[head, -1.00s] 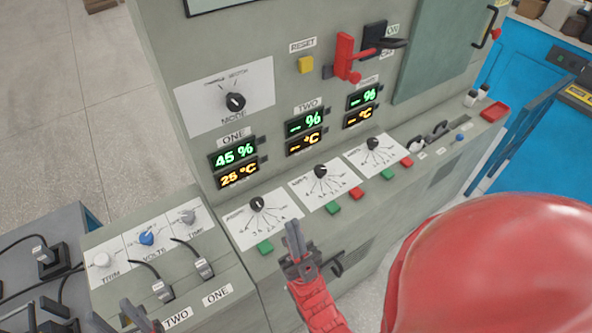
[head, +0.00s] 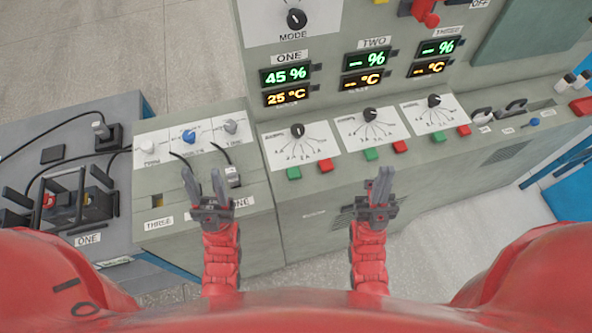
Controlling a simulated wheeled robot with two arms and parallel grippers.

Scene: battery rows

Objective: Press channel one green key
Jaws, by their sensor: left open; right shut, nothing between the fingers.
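The channel one green key (head: 294,173) sits on the console's front ledge, below the left dial (head: 297,130) and left of the channel one red key (head: 325,165). The display labelled ONE (head: 287,75) reads 45 % and 25 °C. My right gripper (head: 382,178) is shut and empty. It appears in front of the ledge, to the right of and apart from the channel one green key. My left gripper (head: 204,178) is open and empty, in front of the smaller panel with the cables, to the left of the key.
Channel two has a green key (head: 371,154) and a red key (head: 401,146); channel three has a green key (head: 438,137) and a red key (head: 464,131). A battery bench (head: 62,180) with cables stands at the left. A blue bench (head: 575,195) is at the right.

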